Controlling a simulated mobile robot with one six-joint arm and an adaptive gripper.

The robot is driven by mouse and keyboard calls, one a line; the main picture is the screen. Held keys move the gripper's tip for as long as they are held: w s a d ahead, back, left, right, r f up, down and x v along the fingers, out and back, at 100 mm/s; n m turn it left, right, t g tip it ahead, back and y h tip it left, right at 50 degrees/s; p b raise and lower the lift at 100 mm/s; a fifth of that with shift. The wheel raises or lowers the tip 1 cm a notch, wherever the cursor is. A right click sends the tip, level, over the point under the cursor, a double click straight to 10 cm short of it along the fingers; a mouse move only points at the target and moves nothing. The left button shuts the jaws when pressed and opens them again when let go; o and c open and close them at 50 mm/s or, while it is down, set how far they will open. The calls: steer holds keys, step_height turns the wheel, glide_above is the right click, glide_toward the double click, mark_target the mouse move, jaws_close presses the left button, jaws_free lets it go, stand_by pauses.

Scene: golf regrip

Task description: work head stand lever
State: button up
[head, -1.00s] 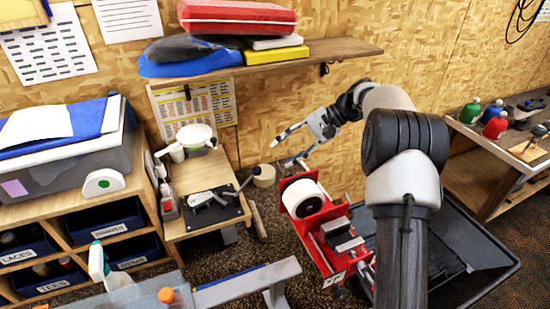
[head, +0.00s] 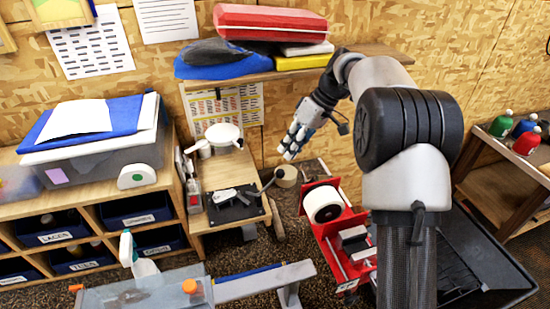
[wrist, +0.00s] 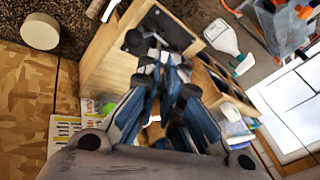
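The head stand (head: 234,198) sits on a black base on the small wooden bench in the head view. Its dark lever (head: 272,183) slants up to the right and ends in a black knob (head: 280,173). My gripper (head: 291,148) is above the knob and apart from it in the picture, fingers pointing down. In the wrist view the blue fingers (wrist: 168,88) are spread with a gap between them and nothing held. The stand's black base (wrist: 170,30) shows past the fingertips, partly covered by them. A black knob-like shape beside them is probably the lever's end.
A white bowl-shaped item (head: 222,134) is at the bench's back. A red machine (head: 345,240) with a white wheel stands on the right. A wall shelf (head: 380,55) overhangs behind my arm. A spray bottle (head: 140,262) stands in front.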

steer(key=a+r+n+h, duration=0.1)
steer(key=n, duration=0.2)
steer(key=a+r+n+h+p, duration=0.1)
steer(key=r+n, duration=0.1)
steer(key=n, duration=0.2)
steer(key=a+r+n+p, duration=0.1)
steer(key=a+r+n, duration=0.1)
steer(key=n, duration=0.2)
steer(key=shift+s+r+t+h, duration=0.1)
steer(key=shift+s+t+h, duration=0.2)
steer(key=shift+s+h, duration=0.1)
jaws_close()
step_height(320, 180, down, 12)
steer(key=w+n+p, duration=0.1)
steer(key=n, duration=0.1)
steer(key=shift+w+a+n+h+p, duration=0.25)
steer(key=shift+w+n+h+p, duration=0.05)
steer(key=shift+w+h+p, duration=0.1)
